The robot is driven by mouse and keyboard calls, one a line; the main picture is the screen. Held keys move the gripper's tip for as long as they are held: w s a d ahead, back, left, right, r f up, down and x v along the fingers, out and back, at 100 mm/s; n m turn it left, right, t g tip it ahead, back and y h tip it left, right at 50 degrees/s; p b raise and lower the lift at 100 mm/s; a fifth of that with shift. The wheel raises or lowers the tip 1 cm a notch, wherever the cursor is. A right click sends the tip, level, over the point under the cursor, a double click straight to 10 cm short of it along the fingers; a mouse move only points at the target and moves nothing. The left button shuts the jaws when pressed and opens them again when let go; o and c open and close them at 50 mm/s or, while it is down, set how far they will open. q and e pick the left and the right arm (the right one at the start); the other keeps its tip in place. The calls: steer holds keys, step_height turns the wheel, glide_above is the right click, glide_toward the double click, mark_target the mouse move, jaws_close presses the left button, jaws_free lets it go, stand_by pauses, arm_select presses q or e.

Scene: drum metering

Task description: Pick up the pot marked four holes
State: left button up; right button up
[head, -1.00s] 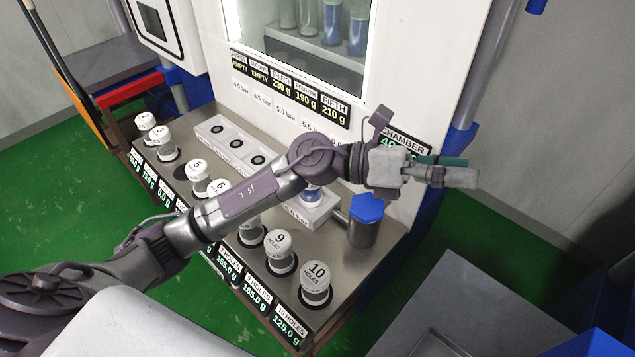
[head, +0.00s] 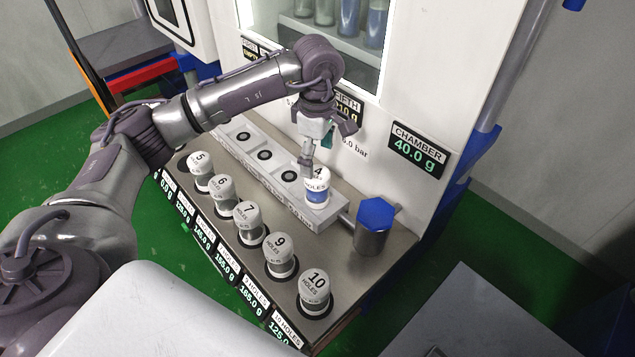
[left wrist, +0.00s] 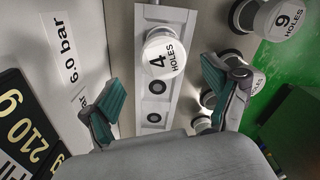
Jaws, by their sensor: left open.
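The pot marked four holes (head: 317,190) stands upright in the end seat of the grey block, the seat nearest the blue-topped cylinder. It has a white cap and a blue lower part. In the left wrist view the pot (left wrist: 163,55) shows its cap reading "4 HOLES", ahead of and between my fingers. My left gripper (head: 318,155) is open and empty, just above and behind the pot in the head view. Its two green-padded fingers (left wrist: 165,97) are spread apart in the left wrist view. My right gripper is not in view.
Pots marked 5 (head: 200,166), 6 (head: 222,190), 7 (head: 248,218), 9 (head: 280,250) and 10 (head: 314,287) line the front edge. The grey block (head: 303,212) has several empty seats. A blue-topped cylinder (head: 374,225) stands right of it. The white cabinet wall rises behind.

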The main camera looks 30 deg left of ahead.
mark_target(317, 173)
arm_select(q)
step_height(317, 173, down, 2)
steer(key=shift+f, duration=0.1)
steer(key=shift+s+d+f+p, duration=0.1)
steer(key=shift+f+p, duration=0.35)
steer(key=shift+p, duration=0.2)
steer(key=f+p, duration=0.2)
steer(key=f, duration=0.1)
steer(key=shift+s+f, duration=0.2)
steer(key=shift+f, duration=0.55)
steer(key=shift+w, duration=0.1)
steer(key=c, duration=1.6)
